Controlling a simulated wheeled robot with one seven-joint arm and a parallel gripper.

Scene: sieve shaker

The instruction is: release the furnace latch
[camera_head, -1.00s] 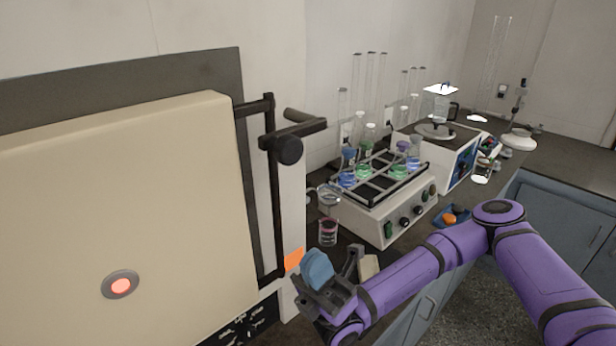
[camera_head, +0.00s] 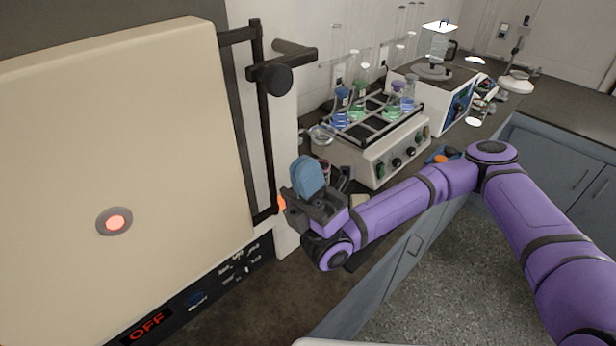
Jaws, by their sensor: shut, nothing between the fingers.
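The furnace is a large unit with a cream door (camera_head: 120,130) at the left. A black vertical handle bar (camera_head: 263,140) runs along the door's right edge. The furnace latch (camera_head: 277,79), a black lever with a round knob, sits at the upper right of the door, with its arm reaching right. My gripper (camera_head: 308,177), with blue finger pads, is shut and empty. It is below and slightly right of the latch, in front of the furnace's right side, and apart from the knob. It partly hides an orange patch (camera_head: 282,204).
A glowing red round light (camera_head: 115,222) is on the door, and a panel below reads OFF (camera_head: 148,328). A shaker (camera_head: 385,150) with several flasks stands on the dark bench to the right. Floor (camera_head: 440,265) shows in front of the blue cabinets.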

